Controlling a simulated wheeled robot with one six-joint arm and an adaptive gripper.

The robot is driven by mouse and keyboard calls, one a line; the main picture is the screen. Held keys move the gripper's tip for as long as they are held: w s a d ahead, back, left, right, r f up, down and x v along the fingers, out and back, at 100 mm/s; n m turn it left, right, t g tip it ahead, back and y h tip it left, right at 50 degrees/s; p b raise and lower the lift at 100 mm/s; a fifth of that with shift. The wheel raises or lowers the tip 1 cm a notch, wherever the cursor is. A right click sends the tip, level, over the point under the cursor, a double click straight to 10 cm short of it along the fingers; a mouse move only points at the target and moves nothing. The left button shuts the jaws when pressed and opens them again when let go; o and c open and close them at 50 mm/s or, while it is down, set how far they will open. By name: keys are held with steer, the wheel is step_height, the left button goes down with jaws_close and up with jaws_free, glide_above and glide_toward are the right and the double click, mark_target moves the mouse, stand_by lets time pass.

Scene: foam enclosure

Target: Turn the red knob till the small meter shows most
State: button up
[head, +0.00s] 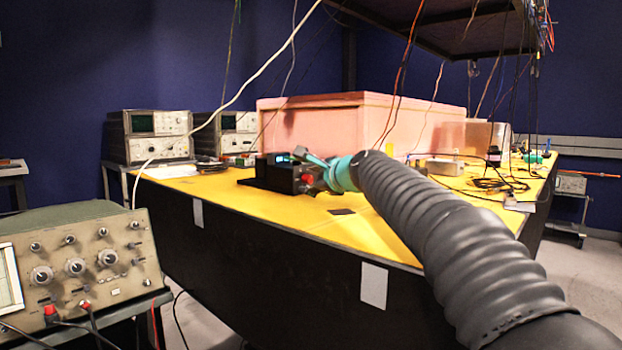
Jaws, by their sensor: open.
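The red knob (308,180) sits on the front of a small black device (281,177) on the yellow bench top. A small lit display (283,158), bluish, shows on top of this device; its reading is too small to make out. My gripper (312,161) is at the device, just above and beside the red knob, with its fingers open. I cannot tell whether a finger touches the knob. The gripper and its teal wrist hide the right side of the device.
A large pink foam box (335,120) stands behind the device. Two oscilloscopes (157,137) stand at the back left, and another scope (85,262) is at the front left. Cables hang from above, and more cables lie at the right. The bench's front left area is clear.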

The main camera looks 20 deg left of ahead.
jaws_close()
steer(key=shift+r+p, duration=0.15)
steer(key=shift+p, duration=0.3)
steer(key=m+p, duration=0.1)
steer(key=p, duration=0.2)
steer(key=shift+w+r+g, duration=0.1)
steer(key=shift+r+g, duration=0.2)
steer(key=shift+g, duration=0.1)
steer(key=shift+m+g+p, duration=0.4)
steer(key=shift+m+p, duration=0.3)
steer(key=shift+p, duration=0.55)
steer(key=shift+w+f+m+g+p, duration=0.1)
steer(key=shift+f+m+g+p, duration=0.15)
steer(key=shift+m+g+p, duration=0.4)
steer(key=shift+w+m+g+b, duration=0.1)
steer(key=shift+m+g+b, duration=0.35)
steer(key=shift+m, duration=0.7)
steer(key=shift+y, duration=0.3)
